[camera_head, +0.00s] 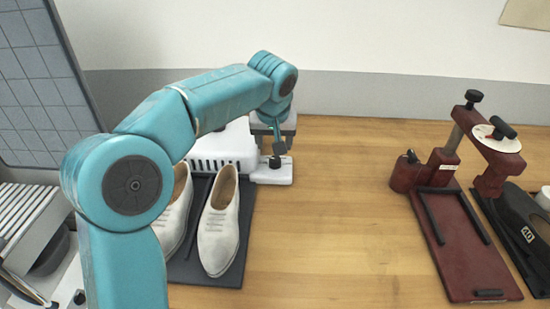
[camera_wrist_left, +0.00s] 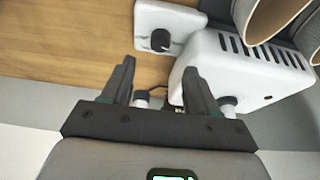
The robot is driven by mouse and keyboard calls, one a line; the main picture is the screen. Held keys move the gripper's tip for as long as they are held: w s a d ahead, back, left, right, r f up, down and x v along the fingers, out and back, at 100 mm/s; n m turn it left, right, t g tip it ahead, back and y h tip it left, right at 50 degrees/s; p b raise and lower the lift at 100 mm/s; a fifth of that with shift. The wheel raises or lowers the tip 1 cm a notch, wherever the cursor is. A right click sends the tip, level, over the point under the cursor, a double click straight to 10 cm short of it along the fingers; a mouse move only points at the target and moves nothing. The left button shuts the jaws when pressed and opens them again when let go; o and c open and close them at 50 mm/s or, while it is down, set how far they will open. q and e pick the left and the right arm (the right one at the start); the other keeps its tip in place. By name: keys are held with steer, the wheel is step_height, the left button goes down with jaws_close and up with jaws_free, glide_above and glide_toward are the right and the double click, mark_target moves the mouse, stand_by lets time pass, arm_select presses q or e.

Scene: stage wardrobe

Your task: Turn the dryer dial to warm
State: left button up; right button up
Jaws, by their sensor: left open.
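The dryer (camera_head: 222,148) is a white vented box at the back of the table. It also shows in the left wrist view (camera_wrist_left: 243,80). A small white dial plate (camera_head: 272,174) sits at its right side. In the left wrist view the plate carries a round black dial (camera_wrist_left: 160,40) with a pale pointer mark. My left gripper (camera_head: 279,150) hangs over the plate and partly hides the dial in the head view. In the left wrist view my left gripper (camera_wrist_left: 158,66) is open and empty, its fingertips short of the dial. My right gripper is not in view.
Two cream shoes (camera_head: 218,222) lie on a dark mat (camera_head: 233,258) in front of the dryer. A dark red press (camera_head: 456,240) and a black shoe-like object (camera_head: 527,232) stand at the right. The table's middle (camera_head: 330,220) is clear. A tiled panel (camera_head: 35,90) stands at the left.

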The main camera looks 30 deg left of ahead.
mark_target(275, 159)
arm_select(q)
steer(key=x, duration=0.8)
steer(key=shift+w+a+f, duration=0.1)
steer(key=shift+w+f, duration=0.05)
steer(key=shift+f, duration=0.15)
steer(key=c, duration=1)
